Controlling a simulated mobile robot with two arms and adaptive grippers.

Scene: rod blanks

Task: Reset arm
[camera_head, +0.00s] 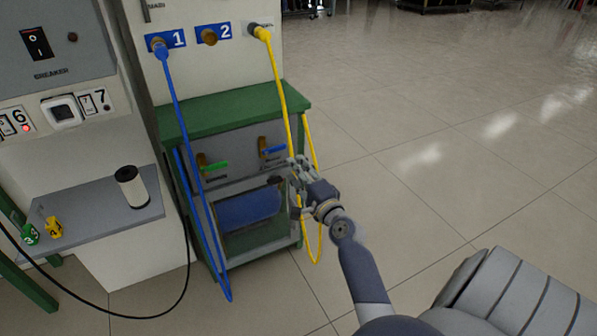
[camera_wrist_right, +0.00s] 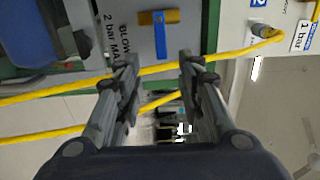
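My right gripper (camera_head: 299,172) is in front of the right side of the green-topped cabinet (camera_head: 232,108), close to the yellow hose (camera_head: 281,88). In the right wrist view my right gripper (camera_wrist_right: 158,66) has its two fingers apart with nothing clamped between them. The yellow hose (camera_wrist_right: 235,53) crosses the view at the fingertips; I cannot tell if it touches them. My right arm (camera_head: 361,270) reaches in from the lower right. My left gripper is not in view.
The blue hose (camera_head: 182,130) hangs in a loop from port 1, left of my gripper. A blue valve handle (camera_head: 272,150) and a green one (camera_head: 216,167) are on the cabinet front. A white spool (camera_head: 131,187) stands on the shelf (camera_head: 85,215). The floor at right is clear.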

